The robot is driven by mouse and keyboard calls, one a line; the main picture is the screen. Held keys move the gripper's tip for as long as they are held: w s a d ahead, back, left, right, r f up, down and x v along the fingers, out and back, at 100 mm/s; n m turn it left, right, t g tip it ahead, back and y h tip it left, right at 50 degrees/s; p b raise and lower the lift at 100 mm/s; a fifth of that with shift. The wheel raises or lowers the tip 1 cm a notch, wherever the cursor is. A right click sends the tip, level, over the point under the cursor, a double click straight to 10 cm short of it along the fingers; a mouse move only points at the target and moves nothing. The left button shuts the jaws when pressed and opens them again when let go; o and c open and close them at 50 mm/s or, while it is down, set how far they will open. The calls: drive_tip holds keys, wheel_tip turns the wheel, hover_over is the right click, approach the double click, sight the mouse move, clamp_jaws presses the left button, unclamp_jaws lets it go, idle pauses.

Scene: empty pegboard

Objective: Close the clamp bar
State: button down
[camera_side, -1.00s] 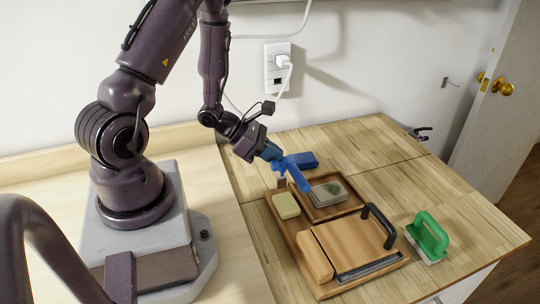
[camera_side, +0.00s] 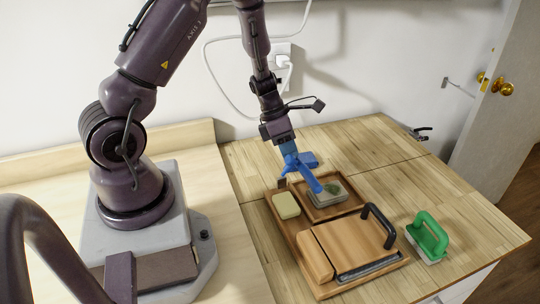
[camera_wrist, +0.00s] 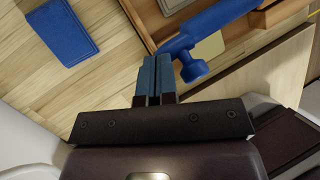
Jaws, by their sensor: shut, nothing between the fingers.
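A blue bar with a short side stub, which looks like the clamp bar (camera_side: 309,178), slants over the back of a wooden tray (camera_side: 298,237). It also shows in the wrist view (camera_wrist: 212,24), with its stubbed end beside my fingertips. My gripper (camera_side: 290,155) is shut and empty, pointing down at the bar's upper end. In the wrist view my gripper (camera_wrist: 157,60) has its two fingers together. I cannot tell whether they touch the bar. Where the bar is attached is hidden. A black U-shaped handle (camera_side: 379,221) stands on the tray's right side.
The tray holds a pale yellow block (camera_side: 286,206), a grey-green flat piece (camera_side: 335,195) and a wooden block (camera_side: 345,245). A blue flat block (camera_wrist: 62,32) lies behind the tray. A green-handled tool (camera_side: 428,236) stands at the right.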

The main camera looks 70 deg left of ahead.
drive_tip(key=w+f+g, duration=0.1)
drive_tip(key=g, duration=0.1)
drive_tip(key=w+f+n+g, duration=0.1)
drive_tip(key=g, duration=0.2)
drive_tip(key=w+f+g, duration=0.1)
drive_tip(key=g, duration=0.1)
drive_tip(key=shift+w+f+n, duration=0.15)
drive_tip(key=shift+w+n, duration=0.15)
drive_tip(key=shift+w, duration=0.05)
drive_tip(key=shift+f, duration=0.1)
drive_tip(key=shift+w, duration=0.1)
idle(0.5)
